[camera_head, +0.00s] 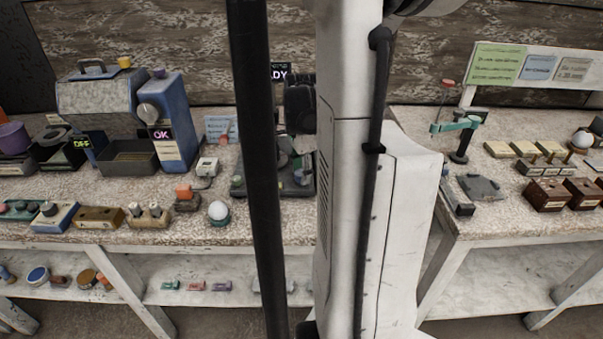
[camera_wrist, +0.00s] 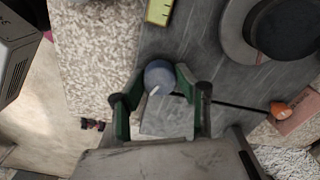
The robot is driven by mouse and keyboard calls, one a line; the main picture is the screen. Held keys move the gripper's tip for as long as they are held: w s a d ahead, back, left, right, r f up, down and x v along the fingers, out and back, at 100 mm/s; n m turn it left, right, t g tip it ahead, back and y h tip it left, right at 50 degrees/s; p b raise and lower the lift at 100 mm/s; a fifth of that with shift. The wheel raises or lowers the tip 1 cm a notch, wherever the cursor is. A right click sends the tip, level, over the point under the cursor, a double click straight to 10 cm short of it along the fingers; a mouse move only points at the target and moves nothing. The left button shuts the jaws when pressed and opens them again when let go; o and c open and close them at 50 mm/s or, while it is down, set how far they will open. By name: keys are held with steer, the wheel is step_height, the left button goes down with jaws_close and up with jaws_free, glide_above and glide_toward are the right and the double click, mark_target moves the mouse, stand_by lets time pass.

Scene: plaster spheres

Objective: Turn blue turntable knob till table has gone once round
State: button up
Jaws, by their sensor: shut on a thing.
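The blue turntable knob (camera_wrist: 160,72) is a round knob with a pale mark, seen in the wrist view on a grey base plate (camera_wrist: 200,65). My gripper (camera_wrist: 161,80) has green fingers and is shut on the knob, one finger on each side. The turntable (camera_wrist: 230,42) is a round grey disc at the upper right of the wrist view, cut off by the frame. A dark round object (camera_wrist: 285,28) sits over it and hides part of it. In the head view my own column and arm hide most of this area.
In the wrist view a thin black rod runs right to an orange piece (camera_wrist: 280,109), and a yellow-green label (camera_wrist: 158,12) lies above the knob. In the head view a blue machine (camera_head: 175,120) and a white ball (camera_head: 218,210) stand left on the speckled bench (camera_head: 130,185).

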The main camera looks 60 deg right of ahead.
steer(key=shift+m, duration=0.9)
steer(key=o, duration=1.1)
steer(key=shift+o, duration=0.2)
step_height(320, 180, up, 12)
